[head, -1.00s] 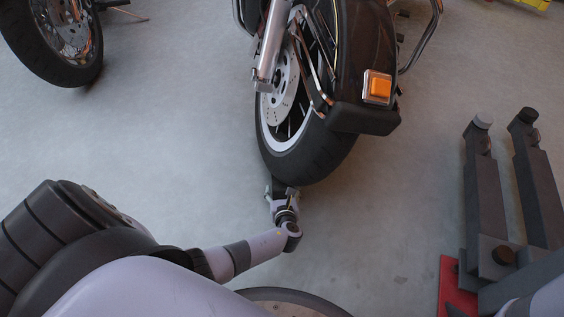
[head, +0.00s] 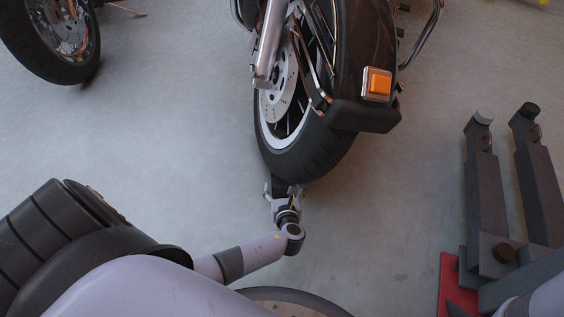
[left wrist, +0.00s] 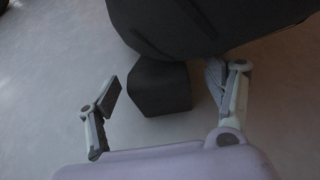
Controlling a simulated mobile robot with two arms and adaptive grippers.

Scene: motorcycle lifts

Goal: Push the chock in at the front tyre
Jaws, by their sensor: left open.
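The front tyre (head: 300,158) of a dark motorcycle stands on the grey floor at the upper middle of the head view. It fills the top of the left wrist view (left wrist: 210,22). The chock (left wrist: 158,86) is a dark block on the floor under the tyre's near edge. In the head view the chock shows only as a small dark patch (head: 279,187) below the tyre. My left gripper (head: 284,191) is open at the chock's near side. In the left wrist view its fingers (left wrist: 163,90) stand apart, one on each side of the chock. My right gripper does not show.
A dark lift frame with two upright arms (head: 487,180) and a red base plate (head: 455,285) stands at the right. Another motorcycle's wheel (head: 60,50) is at the top left. The floor left of the tyre is clear.

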